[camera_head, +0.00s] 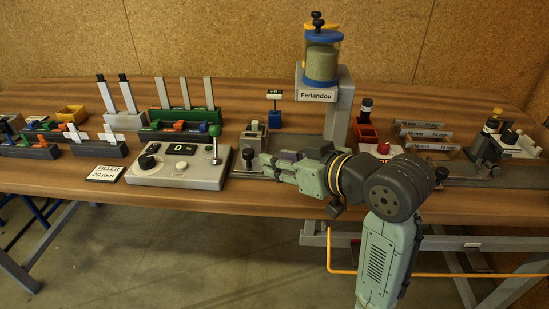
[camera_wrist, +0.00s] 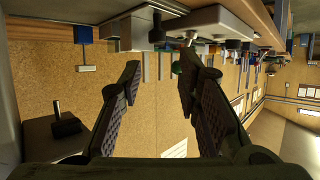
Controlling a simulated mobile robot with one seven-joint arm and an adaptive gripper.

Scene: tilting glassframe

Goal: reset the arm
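My arm (camera_head: 385,245) rises from the lower right in the head view and bends left over the front of the wooden table. My gripper (camera_head: 254,161) points left, just right of the grey control box (camera_head: 180,165). In the wrist view my gripper (camera_wrist: 160,72) shows two dark padded fingers standing apart with nothing between them; the cork wall shows through the gap. The picture there is turned over, with the table along the top. I cannot tell whether the fingertips touch anything nearby.
A grey dispenser stand with a yellow and blue jar (camera_head: 322,62) stands behind my arm. Racks with coloured parts (camera_head: 75,138) fill the left, small holders (camera_head: 425,136) the right. The space before the table's front edge is open floor.

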